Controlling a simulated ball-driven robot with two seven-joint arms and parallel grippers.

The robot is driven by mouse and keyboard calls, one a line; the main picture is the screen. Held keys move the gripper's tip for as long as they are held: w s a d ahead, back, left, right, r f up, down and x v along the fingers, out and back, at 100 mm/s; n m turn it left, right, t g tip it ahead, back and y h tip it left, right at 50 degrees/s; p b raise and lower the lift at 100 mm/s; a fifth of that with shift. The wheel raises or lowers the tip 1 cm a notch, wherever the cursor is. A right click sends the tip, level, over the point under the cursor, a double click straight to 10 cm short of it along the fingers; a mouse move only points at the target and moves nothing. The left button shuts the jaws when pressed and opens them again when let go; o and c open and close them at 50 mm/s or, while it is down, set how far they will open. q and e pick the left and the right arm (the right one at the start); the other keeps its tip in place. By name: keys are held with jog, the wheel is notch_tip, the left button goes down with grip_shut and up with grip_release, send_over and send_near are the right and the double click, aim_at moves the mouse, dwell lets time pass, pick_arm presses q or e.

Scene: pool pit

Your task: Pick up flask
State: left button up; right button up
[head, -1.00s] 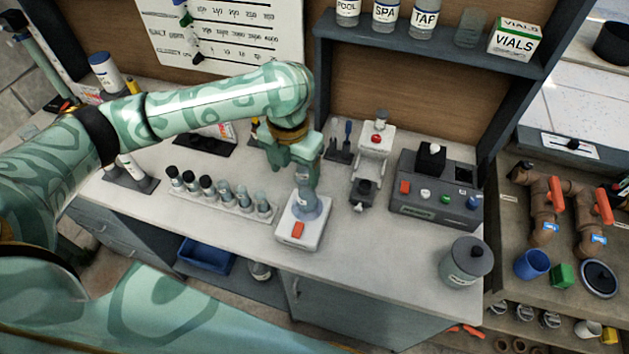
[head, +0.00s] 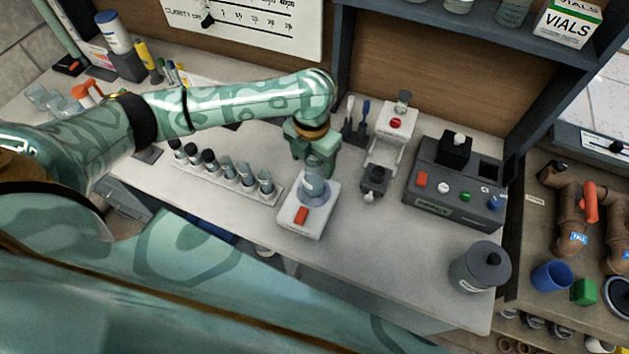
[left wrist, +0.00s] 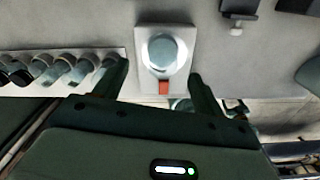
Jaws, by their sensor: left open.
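The flask (head: 314,186) is a translucent grey-blue vessel standing upright on a white stirrer plate (head: 292,229) with an orange-red switch. In the left wrist view the flask (left wrist: 162,50) shows from above as a round shape on the plate (left wrist: 183,87). My left gripper (head: 315,160) points down at the flask's upper part; its fingers partly hide the neck. In the left wrist view the left gripper (left wrist: 158,72) is open, one finger on each side of the flask's line, with gaps to both. I cannot tell its exact height. My right gripper is not in view.
A rack of several vials (head: 240,174) stands close left of the plate. A white device with a red button (head: 390,140) and a dark grey control box (head: 452,185) stand to the right. A lidded grey jar (head: 478,270) is near the right front edge. Counter in front of the box is clear.

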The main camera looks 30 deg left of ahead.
aim_at(314, 170)
pick_arm(q)
jog(key=f, duration=0.3)
jog(key=f+b, duration=0.1)
jog(key=f, duration=0.1)
jog(key=shift+d, duration=0.25)
jog(key=c, duration=1.1)
jog(key=shift+r, duration=0.2)
jog(key=shift+r, duration=0.25)
notch_tip(314, 170, up, 3)
jog(key=shift+f+p, duration=0.15)
jog(key=shift+p, duration=0.35)
jog(key=s+a+r+p, duration=0.1)
jog(key=s+a+r, duration=0.1)
jog(key=s+r, duration=0.1)
jog(key=s+a+r, duration=0.1)
jog(key=s+r, duration=0.2)
jog(key=s, duration=0.2)
jog(key=s+a+r+p, duration=0.1)
jog(key=s+a+r, duration=0.1)
jog(key=s, duration=0.3)
jog(key=shift+a+r+p, duration=0.35)
jog(key=shift+r, duration=0.4)
